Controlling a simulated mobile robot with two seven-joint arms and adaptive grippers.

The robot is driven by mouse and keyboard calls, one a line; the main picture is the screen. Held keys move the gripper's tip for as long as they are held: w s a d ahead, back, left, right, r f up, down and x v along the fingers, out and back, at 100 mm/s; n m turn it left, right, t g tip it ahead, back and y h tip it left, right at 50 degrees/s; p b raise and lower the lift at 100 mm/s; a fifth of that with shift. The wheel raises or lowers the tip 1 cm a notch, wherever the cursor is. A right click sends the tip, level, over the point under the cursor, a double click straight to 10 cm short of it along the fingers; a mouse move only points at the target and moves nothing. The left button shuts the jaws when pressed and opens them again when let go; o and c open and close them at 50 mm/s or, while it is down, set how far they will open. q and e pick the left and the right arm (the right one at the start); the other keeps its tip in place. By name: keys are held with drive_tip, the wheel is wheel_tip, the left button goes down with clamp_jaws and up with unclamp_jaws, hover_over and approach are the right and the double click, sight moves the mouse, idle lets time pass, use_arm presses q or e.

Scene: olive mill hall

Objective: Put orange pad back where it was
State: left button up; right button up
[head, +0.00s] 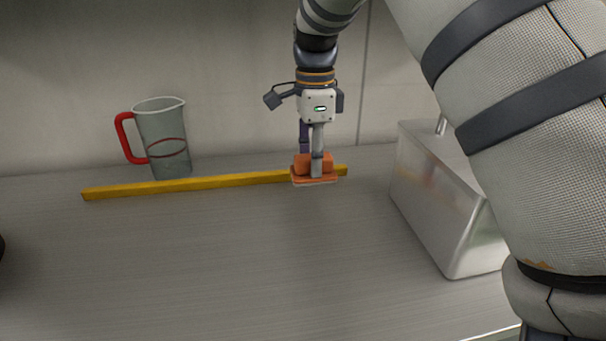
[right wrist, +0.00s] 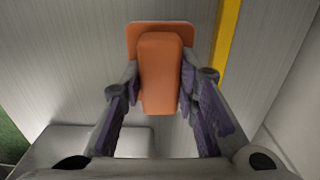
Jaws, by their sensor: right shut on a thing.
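The orange pad (head: 314,180) has a flat base with a raised block as its grip. My right gripper (head: 311,160) points down and is shut on that block. In the right wrist view the orange pad (right wrist: 160,72) sits between the two fingers (right wrist: 158,85). In the head view the pad is in front of the yellow bar's right part; I cannot tell whether it touches the counter. My left gripper is not in view.
A yellow bar (head: 190,187) lies along the counter. A clear jug (head: 163,135) with a red handle stands behind its left part. A metal box (head: 440,200) stands at the right. The front and middle counter (head: 240,260) is clear.

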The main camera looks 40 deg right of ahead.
drive_tip(key=shift+w+d+f, duration=0.4)
drive_tip(key=shift+d+f, duration=0.1)
drive_tip(key=shift+f, duration=0.25)
drive_tip(key=shift+w+d+f, duration=0.1)
drive_tip(key=shift+d+f, duration=0.05)
drive_tip(key=shift+f, duration=0.75)
drive_tip(key=shift+w+d+f, duration=0.1)
drive_tip(key=shift+d+f, duration=0.05)
drive_tip(key=shift+f, duration=0.75)
drive_tip(key=shift+f, duration=0.2)
drive_tip(key=o, duration=1.1)
wheel_tip(320, 180, up, 12)
drive_tip(key=shift+r, duration=0.2)
